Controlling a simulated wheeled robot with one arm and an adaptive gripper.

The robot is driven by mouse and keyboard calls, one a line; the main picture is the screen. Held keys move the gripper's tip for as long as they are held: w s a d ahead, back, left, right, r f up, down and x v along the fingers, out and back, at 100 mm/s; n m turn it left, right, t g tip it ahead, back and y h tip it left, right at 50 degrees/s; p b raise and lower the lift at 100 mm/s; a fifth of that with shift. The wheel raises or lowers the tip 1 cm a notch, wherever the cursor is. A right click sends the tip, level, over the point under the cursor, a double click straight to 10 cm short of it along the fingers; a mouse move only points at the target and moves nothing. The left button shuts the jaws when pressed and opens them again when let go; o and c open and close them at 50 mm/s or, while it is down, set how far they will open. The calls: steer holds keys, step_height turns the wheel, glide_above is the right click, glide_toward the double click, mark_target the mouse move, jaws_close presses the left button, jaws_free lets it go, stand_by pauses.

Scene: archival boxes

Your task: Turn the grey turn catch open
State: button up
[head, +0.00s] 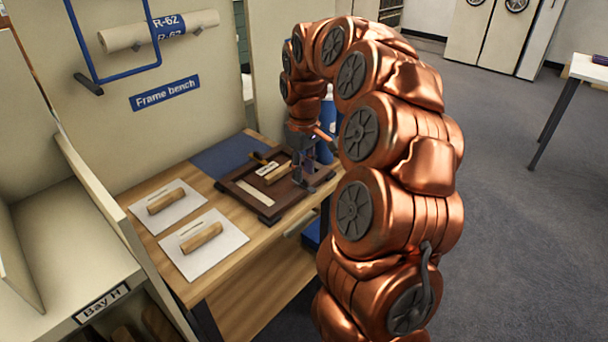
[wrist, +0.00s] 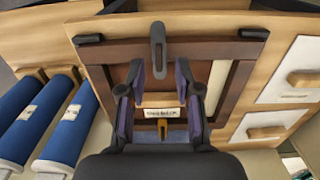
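The grey turn catch (wrist: 158,48) is a long grey bar at the top middle of the wrist view. It lies across the dark wooden frame's rail, one end over the backing. The frame (head: 238,194) lies flat on the bench; it also shows in the wrist view (wrist: 112,50). My gripper (wrist: 160,72) is open, with one finger left and one right of the catch's inner end. I cannot tell whether either finger touches it. In the head view my gripper (head: 308,172) is over the frame's right side, and the catch is hard to make out.
A yellow catch (wrist: 180,132) is on the opposite rail, near a labelled wooden bar (wrist: 160,100). Dark corner pieces (wrist: 88,38) edge the frame. White sheets with wooden blocks (head: 202,236) lie left on the bench. Blue rolls (wrist: 68,128) stand beside the frame in the wrist view.

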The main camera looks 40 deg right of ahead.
mark_target(304, 182)
steer(key=shift+f, duration=1.15)
steer(key=shift+c, duration=0.3)
jaws_close()
